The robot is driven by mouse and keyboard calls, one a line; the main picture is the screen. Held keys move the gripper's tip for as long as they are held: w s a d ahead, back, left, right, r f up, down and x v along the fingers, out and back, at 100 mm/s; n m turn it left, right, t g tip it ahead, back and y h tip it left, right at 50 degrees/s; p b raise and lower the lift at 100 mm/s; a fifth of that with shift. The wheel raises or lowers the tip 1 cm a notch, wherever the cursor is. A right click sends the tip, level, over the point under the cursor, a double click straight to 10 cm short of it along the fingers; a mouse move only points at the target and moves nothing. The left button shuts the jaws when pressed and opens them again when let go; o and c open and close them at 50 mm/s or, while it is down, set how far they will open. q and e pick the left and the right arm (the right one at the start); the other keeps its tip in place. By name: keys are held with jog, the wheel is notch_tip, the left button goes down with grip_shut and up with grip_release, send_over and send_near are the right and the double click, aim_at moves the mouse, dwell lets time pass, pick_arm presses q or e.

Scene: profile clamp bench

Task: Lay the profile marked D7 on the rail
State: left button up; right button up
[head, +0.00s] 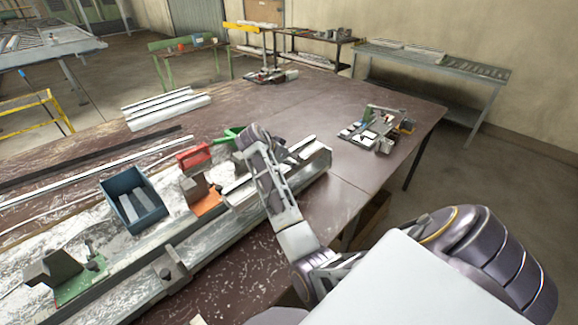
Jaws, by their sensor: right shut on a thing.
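My right arm reaches across the bench to its far side. My right gripper (284,153) is small and partly hidden by my own wrist. It is shut on a pale, long profile (302,145), low over the long metal rail (318,164). Whether the profile touches the rail cannot be told. No D7 mark can be read. Several other pale profiles (166,107) lie side by side at the back left of the bench. My left gripper is not in view.
A red clamp (193,157), an orange-based block (205,201), a blue bin (133,198) and a green-based clamp (80,283) stand along the bench (340,190). Small parts (377,132) lie at the right.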

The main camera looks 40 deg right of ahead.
aim_at(289, 168)
jog(key=shift+f, duration=1.8)
jog(key=shift+f, duration=0.6)
jog(key=o, duration=1.5)
jog(key=shift+c, duration=0.2)
jog(key=shift+r, duration=0.15)
jog(key=shift+r+p, duration=0.3)
jog(key=shift+r, duration=0.25)
jog(key=b+v, duration=0.1)
jog(key=v, duration=1)
jog(key=shift+a+r, duration=0.2)
jog(key=shift+a, duration=0.15)
